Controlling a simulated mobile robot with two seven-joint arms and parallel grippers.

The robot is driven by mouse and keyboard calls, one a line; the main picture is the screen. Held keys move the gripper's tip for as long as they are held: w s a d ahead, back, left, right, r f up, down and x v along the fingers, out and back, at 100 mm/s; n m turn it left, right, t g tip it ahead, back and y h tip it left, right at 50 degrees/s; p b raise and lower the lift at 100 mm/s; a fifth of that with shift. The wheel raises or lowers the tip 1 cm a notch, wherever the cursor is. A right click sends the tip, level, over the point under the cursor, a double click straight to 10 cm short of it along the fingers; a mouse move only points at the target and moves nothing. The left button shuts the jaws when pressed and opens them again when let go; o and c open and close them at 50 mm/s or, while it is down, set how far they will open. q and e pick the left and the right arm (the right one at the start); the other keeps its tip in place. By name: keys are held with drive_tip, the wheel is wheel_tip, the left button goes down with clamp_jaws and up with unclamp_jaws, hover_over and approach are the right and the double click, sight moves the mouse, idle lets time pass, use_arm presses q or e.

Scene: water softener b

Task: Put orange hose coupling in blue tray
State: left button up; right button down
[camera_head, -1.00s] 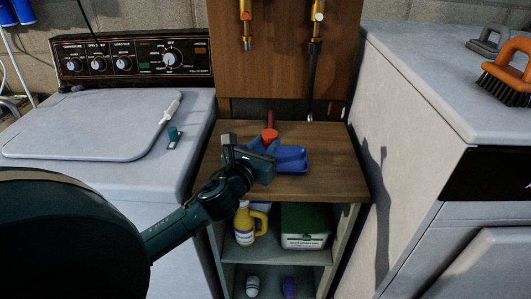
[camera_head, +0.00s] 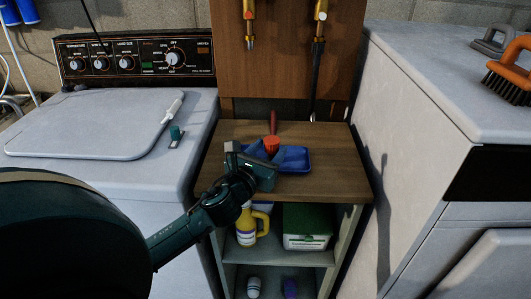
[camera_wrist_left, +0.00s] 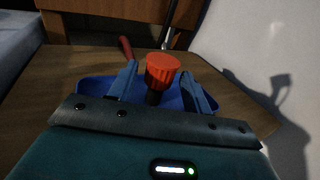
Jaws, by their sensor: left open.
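The orange hose coupling (camera_head: 272,144), with a dark lower part, is upright between the fingers of my left gripper (camera_head: 267,153). The left gripper is open, with a gap on each side of the coupling (camera_wrist_left: 162,68) in the left wrist view. The blue tray (camera_head: 297,158) lies on the wooden shelf top beneath the fingers; its rim also shows in the left wrist view (camera_wrist_left: 90,86). The coupling is over or in the tray; its foot is hidden by my gripper, so I cannot tell whether it touches the tray floor. My right gripper is not in view.
A red-handled tool (camera_head: 273,126) lies behind the tray. A wooden panel with taps (camera_head: 319,18) rises at the back. White machines (camera_head: 425,90) flank the shelf unit (camera_head: 338,180). Bare wood is free right of the tray.

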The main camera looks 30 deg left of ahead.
use_arm(q)
drive_tip(key=s+d+b, duration=0.1)
drive_tip(key=s, duration=1.1)
drive_tip(key=shift+d+r, duration=0.2)
drive_tip(key=shift+d, duration=0.05)
